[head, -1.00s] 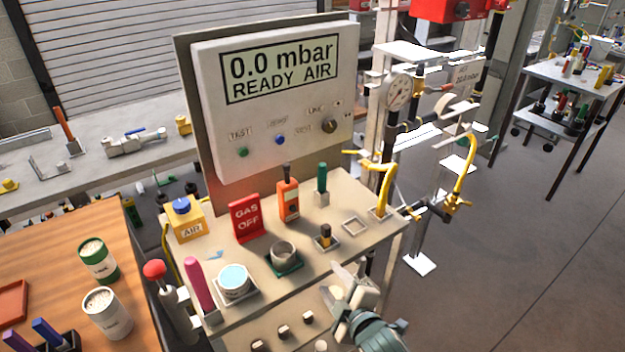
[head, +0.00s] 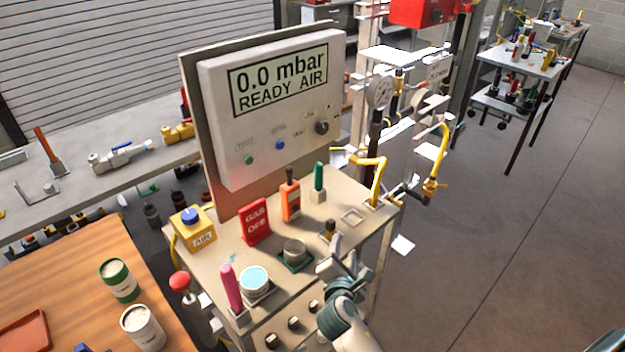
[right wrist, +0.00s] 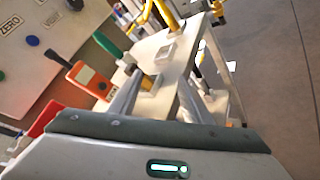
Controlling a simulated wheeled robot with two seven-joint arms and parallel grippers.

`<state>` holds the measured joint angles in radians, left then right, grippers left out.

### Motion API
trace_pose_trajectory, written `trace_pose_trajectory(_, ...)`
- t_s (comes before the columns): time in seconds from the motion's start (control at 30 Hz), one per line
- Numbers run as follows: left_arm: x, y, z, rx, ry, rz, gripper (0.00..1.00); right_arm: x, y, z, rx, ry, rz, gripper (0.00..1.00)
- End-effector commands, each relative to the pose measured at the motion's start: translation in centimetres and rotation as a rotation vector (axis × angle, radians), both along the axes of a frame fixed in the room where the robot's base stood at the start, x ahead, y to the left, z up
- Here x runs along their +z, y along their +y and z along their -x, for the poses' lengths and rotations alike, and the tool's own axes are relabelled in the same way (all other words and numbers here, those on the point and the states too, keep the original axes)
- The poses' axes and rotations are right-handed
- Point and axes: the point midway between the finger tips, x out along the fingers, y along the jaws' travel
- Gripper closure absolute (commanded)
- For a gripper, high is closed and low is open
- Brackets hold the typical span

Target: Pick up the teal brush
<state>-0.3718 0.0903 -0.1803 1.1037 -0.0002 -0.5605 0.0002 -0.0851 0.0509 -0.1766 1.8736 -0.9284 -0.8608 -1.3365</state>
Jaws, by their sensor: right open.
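An upright green-teal handle (head: 319,176) stands in a small pale holder at the back of the cart top; it is the likeliest teal brush, though its bristles cannot be made out. It also shows in the right wrist view (right wrist: 107,45), at upper left beyond the fingers. My right gripper (head: 343,262) is open and empty over the cart's front right edge, in front of the handle and apart from it. My left gripper is out of view.
An orange handheld device (head: 290,200) stands left of the green handle, with a red gas-off sign (head: 255,222) beyond it. An empty square holder (head: 353,216) and a yellow hose (head: 379,180) are at right. The display panel (head: 270,110) rises behind.

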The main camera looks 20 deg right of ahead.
Motion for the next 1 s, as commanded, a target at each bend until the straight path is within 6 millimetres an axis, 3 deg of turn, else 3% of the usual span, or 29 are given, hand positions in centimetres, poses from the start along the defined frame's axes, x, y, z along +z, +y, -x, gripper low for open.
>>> trace_pose_trajectory(0.37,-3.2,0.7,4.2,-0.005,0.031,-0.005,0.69,2.5,0.8,-4.0,0.093,0.038,0.322,0.55)
trace_pose_trajectory(0.7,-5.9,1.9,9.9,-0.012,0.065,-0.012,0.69,5.6,2.8,-8.8,0.194,0.104,0.753,0.55)
trace_pose_trajectory(1.0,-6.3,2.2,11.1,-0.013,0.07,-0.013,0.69,6.2,3.4,-9.7,0.213,0.12,0.847,0.55)
